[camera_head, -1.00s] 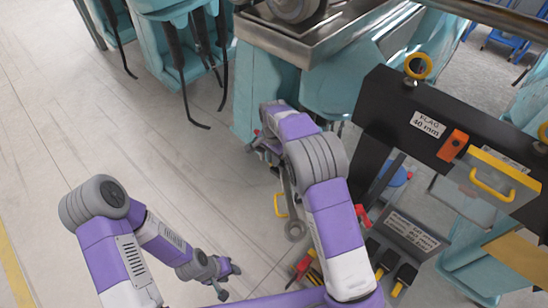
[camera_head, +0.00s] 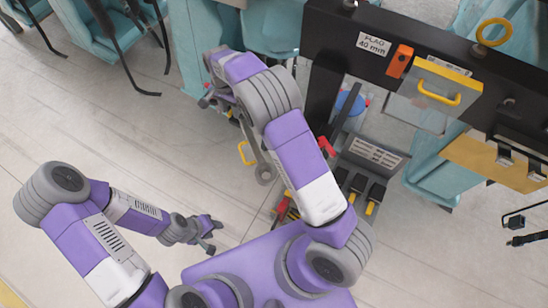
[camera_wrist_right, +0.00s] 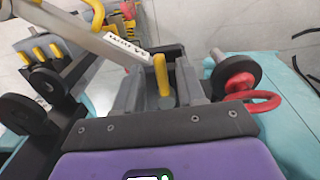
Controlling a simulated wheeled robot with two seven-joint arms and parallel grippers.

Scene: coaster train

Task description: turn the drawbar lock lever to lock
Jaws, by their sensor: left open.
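My right gripper (camera_head: 212,98) is at the far end of the upper arm, by the end of the teal car; its fingers are small and partly hidden in the head view. In the right wrist view a yellow upright grip (camera_wrist_right: 161,76), perhaps the drawbar lock lever, stands among dark grey blocks in front of my gripper. I cannot tell whether the fingers close on it. A pale metal bar with a label (camera_wrist_right: 92,32) runs to the upper left beside it. My left gripper (camera_head: 211,236) is open and empty above the floor, away from the car.
A black frame (camera_head: 325,32) with a "FLAG 40 mm" label stands at right, with a yellow-handled panel (camera_head: 447,88). A bar with a ring end (camera_head: 263,174) and a yellow handle (camera_head: 245,154) hang near my right arm. A red ring (camera_wrist_right: 262,102) lies right of the grip.

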